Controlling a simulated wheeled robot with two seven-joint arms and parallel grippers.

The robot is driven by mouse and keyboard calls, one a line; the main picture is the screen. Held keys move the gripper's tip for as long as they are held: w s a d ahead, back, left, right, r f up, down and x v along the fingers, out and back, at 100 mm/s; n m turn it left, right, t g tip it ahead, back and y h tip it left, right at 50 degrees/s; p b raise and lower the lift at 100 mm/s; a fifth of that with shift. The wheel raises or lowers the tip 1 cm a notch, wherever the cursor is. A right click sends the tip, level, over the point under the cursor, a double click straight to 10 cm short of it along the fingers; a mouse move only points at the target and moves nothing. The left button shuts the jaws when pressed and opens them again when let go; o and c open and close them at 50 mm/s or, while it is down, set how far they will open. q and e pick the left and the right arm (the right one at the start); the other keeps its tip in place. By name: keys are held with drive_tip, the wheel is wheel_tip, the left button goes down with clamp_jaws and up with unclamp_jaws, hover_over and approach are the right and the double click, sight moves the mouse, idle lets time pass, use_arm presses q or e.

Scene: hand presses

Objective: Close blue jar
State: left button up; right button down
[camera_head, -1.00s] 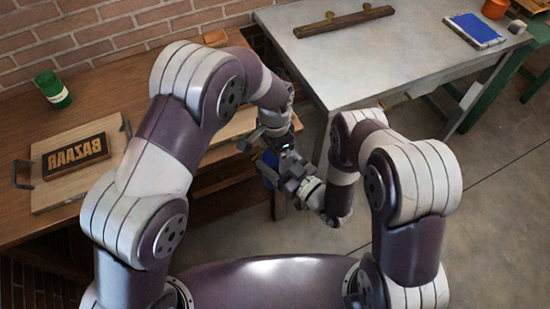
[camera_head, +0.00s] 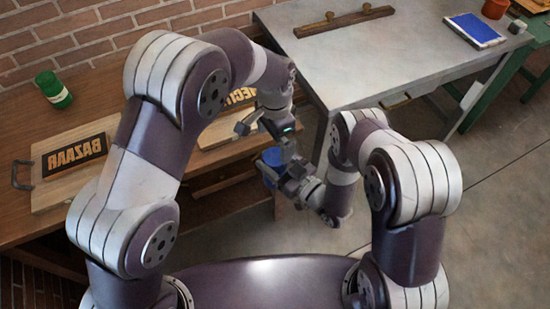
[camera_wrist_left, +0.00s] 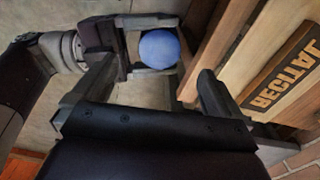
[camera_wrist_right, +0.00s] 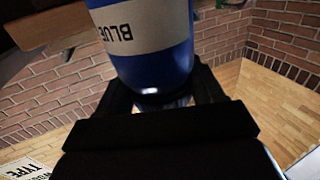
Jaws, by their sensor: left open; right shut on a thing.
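The blue jar (camera_head: 272,157) is in my right gripper (camera_head: 283,175), off the bench's front edge. In the right wrist view the jar (camera_wrist_right: 150,55) is dark blue with a pale label reading "BLUE", and the fingers (camera_wrist_right: 163,88) grip its sides. In the left wrist view its round, smooth blue end (camera_wrist_left: 159,48) shows between the right gripper's fingers. I cannot tell whether that end is a lid. My left gripper (camera_head: 263,135) is open just above the jar, its fingers (camera_wrist_left: 157,75) apart and not touching it.
The brown bench (camera_head: 20,225) carries a green jar (camera_head: 54,91), a "BAZAAR" block (camera_head: 75,156) on a board, and a second lettered block (camera_wrist_left: 285,80) close to the left gripper. A grey table (camera_head: 390,60) stands at the back right.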

drive_tip(key=shift+r, duration=0.1)
use_arm(q)
wheel_tip(320, 180, up, 6)
drive_tip(key=shift+f, duration=0.1)
